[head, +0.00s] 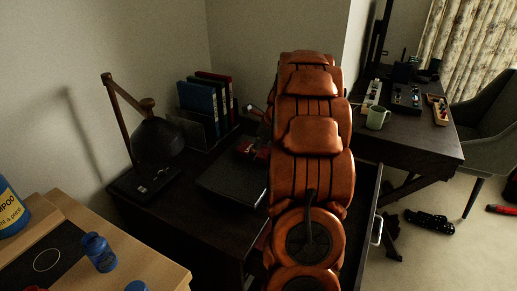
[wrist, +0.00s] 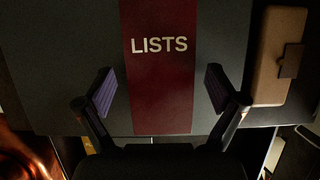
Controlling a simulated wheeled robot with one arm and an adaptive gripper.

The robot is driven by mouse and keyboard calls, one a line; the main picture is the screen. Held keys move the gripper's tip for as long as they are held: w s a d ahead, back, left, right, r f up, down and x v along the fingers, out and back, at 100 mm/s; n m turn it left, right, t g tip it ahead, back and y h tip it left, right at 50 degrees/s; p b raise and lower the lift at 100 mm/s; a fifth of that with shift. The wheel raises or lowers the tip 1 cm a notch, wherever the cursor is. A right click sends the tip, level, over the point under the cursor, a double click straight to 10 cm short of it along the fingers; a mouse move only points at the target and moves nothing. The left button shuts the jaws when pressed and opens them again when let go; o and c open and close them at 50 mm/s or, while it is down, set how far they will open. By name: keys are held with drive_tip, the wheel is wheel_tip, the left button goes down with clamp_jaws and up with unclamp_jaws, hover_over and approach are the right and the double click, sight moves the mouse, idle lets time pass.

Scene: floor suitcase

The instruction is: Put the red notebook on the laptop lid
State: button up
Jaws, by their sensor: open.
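The red notebook (wrist: 158,85), with "LISTS" in pale letters, lies flat on a dark flat surface in the wrist view, which looks like the laptop lid (wrist: 60,60). In the head view, the dark closed laptop (head: 228,184) lies on the desk, and a small red patch, probably the notebook (head: 250,147), shows at its far right, partly behind my arm. My gripper (wrist: 160,90) is open, with one finger on each side of the notebook and a gap to each. In the head view my arm hides the gripper.
A tan case with a dark clasp (wrist: 278,60) lies right of the dark surface. A desk lamp (head: 157,138) and upright binders (head: 200,100) stand on the desk. A second desk with a green mug (head: 376,118) is at the right. An open drawer (head: 365,200) projects beside my arm.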

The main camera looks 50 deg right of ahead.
drive_tip(key=v, duration=1.2)
drive_tip(key=shift+r, duration=0.2)
idle(0.8)
